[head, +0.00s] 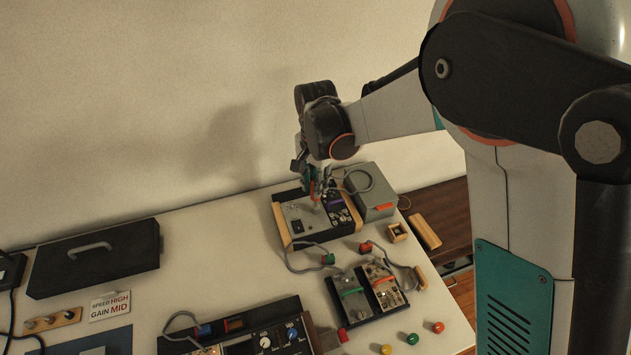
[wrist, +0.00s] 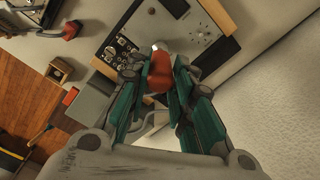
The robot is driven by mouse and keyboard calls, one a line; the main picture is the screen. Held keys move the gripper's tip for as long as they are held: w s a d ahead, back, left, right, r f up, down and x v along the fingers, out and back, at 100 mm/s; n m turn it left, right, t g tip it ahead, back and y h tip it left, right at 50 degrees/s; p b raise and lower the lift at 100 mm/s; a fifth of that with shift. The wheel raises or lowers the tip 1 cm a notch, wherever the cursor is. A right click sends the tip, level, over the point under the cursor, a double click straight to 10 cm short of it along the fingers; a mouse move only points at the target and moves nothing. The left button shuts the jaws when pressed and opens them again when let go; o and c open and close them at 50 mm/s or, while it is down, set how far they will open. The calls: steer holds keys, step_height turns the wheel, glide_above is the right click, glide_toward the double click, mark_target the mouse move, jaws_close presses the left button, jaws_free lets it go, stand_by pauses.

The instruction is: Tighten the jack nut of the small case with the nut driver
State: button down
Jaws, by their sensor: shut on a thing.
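My gripper (head: 314,178) is shut on the red handle of the nut driver (head: 313,189). In the wrist view the red handle (wrist: 156,82) sits between the fingers (wrist: 160,78), its pale metal tip pointing away from me toward the panel. Below it is a case with wooden side strips (head: 297,214), a grey panel and a dark section with knobs; its panel also shows in the wrist view (wrist: 190,22). Whether the tip touches the panel, I cannot tell. The jack nut is too small to make out.
A grey box (head: 366,183) with a cable stands right of the wood-sided case. A black lidded case (head: 95,262), a label sign (head: 110,306) and a knobbed console (head: 250,338) are to the left. Coloured buttons lie in front. Bare table lies left of the wood-sided case.

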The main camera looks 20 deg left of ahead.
steer(key=shift+f+b, duration=0.45)
steer(key=shift+f, duration=0.3)
steer(key=shift+m, duration=1.4)
steer(key=shift+m, duration=0.7)
steer(key=shift+m+b, duration=0.3)
steer(key=shift+m, duration=0.5)
